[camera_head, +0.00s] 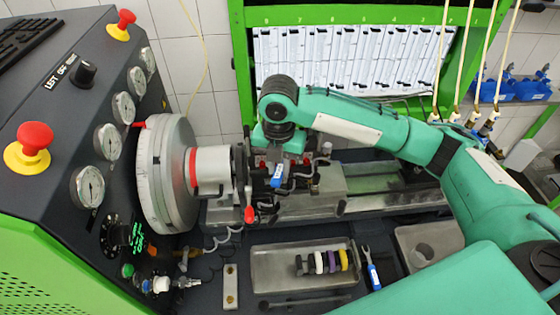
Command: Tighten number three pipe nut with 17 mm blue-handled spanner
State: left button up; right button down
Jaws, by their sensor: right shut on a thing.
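My right arm reaches in from the right, and its gripper (277,160) points down over the pump assembly in the middle of the bench. It is shut on a blue-handled spanner (278,176), whose blue handle shows below the gripper. The spanner's jaw end is hidden among the pump fittings (300,178), so I cannot tell whether it sits on a nut. A second blue-handled spanner (373,275) lies on the bench right of the tray, open end away from me. I cannot make out which pipe nut is number three. My left gripper is not in view.
A metal tray (275,282) with several dark, white, purple and yellow rings lies in front. A large graduated wheel (165,175) and a gauge panel (80,120) stand left. A red-tipped lever (250,214) sticks up nearby. Several pale pipes (461,60) hang at right.

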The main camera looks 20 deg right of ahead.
jog(key=shift+s+a, duration=0.4)
jog(key=shift+s, duration=0.25)
jog(key=shift+s+a, duration=0.4)
jog(key=shift+s, duration=0.2)
jog(key=shift+s+a+r, duration=0.3)
jog(key=shift+s+r, duration=0.1)
jog(key=shift+r, duration=0.45)
jog(key=shift+s+a+r, duration=0.25)
jog(key=shift+s+r, duration=0.2)
jog(key=shift+r, duration=0.4)
jog(key=shift+s+a+r, duration=0.3)
jog(key=shift+s+r, duration=0.1)
jog(key=shift+r, duration=0.45)
jog(key=shift+f, duration=0.15)
